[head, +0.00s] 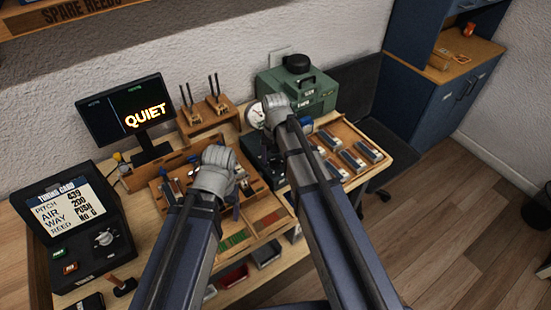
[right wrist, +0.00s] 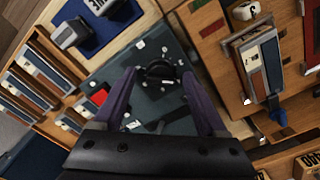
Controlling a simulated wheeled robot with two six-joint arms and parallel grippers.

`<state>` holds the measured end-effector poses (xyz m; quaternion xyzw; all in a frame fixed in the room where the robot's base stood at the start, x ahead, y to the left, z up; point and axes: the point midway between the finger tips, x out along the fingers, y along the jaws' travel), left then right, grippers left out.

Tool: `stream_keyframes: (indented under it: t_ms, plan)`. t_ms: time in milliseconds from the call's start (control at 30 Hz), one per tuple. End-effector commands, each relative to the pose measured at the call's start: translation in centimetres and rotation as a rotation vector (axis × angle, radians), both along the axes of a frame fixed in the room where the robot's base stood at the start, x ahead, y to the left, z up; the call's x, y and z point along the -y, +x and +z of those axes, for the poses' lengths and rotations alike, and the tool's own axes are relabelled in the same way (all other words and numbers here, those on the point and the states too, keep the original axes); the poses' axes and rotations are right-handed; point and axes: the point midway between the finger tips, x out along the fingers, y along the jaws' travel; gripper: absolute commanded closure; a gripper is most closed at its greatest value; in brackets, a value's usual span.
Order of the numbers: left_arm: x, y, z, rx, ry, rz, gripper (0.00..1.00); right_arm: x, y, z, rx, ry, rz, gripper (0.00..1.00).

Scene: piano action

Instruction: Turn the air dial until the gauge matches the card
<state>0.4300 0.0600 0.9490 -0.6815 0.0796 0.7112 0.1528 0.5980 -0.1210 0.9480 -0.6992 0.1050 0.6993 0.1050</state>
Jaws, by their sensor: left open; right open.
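The tuning card (head: 70,205) stands at the left in the head view and reads pitch 439, air 200, way push, reed no. 6. The round white gauge (head: 256,116) is at the back of the bench, partly hidden by my right arm; its needle is too small to read. In the right wrist view, a round black dial (right wrist: 160,73) sits on a dark plate. My right gripper (right wrist: 162,88) is open, with its fingers on either side of the dial; contact cannot be told. My left gripper (head: 218,170) is over the wooden trays, its fingertips mostly hidden.
A monitor (head: 125,112) reads "QUIET". A green case (head: 298,92) stands behind the gauge. Wooden trays with reed blocks (head: 352,158) lie right of my right arm. The black console (head: 85,250) holding the card has its own knob (head: 104,238).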

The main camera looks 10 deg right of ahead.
Motion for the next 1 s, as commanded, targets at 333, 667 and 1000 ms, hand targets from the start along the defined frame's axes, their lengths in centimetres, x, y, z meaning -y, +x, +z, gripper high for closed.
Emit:
stream_keyframes:
  t_ms: [333, 667, 1000]
  plan:
    - [0.0, 0.0, 1.9, 0.000, 0.000, 0.000, 0.25, 0.0, 0.0, 1.9, 0.000, 0.000, 0.000, 0.26]
    - [0.0, 0.0, 6.3, 0.000, 0.000, -0.001, 0.25, 0.0, 0.0, 6.3, 0.000, 0.000, 0.000, 0.26]
    - [0.0, 0.0, 7.9, 0.000, 0.000, -0.002, 0.25, 0.0, 0.0, 7.9, 0.000, 0.000, 0.000, 0.26]
